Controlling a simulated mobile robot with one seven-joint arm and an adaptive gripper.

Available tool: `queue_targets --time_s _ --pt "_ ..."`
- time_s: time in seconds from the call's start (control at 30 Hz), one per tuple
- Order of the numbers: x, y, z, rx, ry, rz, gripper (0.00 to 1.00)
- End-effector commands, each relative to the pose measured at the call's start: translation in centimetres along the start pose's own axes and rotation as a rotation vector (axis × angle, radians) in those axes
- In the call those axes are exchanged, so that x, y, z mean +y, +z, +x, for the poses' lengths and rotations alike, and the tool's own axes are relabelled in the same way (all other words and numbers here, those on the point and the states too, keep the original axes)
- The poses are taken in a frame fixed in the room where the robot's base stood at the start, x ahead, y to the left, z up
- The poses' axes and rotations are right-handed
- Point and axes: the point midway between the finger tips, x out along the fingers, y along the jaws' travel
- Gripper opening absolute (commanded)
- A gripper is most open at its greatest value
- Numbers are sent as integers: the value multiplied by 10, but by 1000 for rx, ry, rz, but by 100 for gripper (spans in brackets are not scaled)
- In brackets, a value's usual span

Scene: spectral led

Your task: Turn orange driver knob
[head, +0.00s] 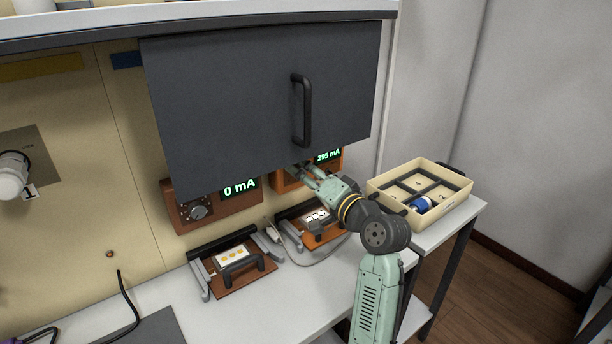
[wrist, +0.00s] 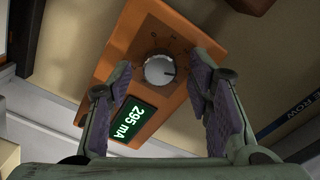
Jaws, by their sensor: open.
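The orange driver (head: 291,181) is mounted on the back panel, partly behind the dark raised door and my gripper. Its green display (head: 328,156) reads 295 mA. In the wrist view the orange driver (wrist: 162,98) shows its round silver knob (wrist: 160,70) with a dial scale around it, and the display (wrist: 125,122) below left of the knob. My gripper (wrist: 165,85) is open, with one purple-padded finger on each side of the knob. The fingers appear apart from the knob, with nothing between them but the view of it. In the head view my gripper (head: 302,170) reaches up to the driver.
A dark door (head: 240,100) with a black handle hangs above and in front of the drivers. A brown driver (head: 180,210) reading 0 mA is left. Two fixtures (head: 240,285) (head: 322,240) stand on the bench below. A divided tray (head: 465,185) holds a blue-and-white item at right.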

Motion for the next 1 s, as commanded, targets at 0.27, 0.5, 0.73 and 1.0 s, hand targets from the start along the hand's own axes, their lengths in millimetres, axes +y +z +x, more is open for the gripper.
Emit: queue_targets --time_s 0.27,0.5,0.73,1.0 --pt "1 0 -7 0 1 1 46" --pt "1 -1 -52 4 2 0 46" --pt "1 0 -97 2 2 0 46" --pt "0 0 -120 0 0 0 46"
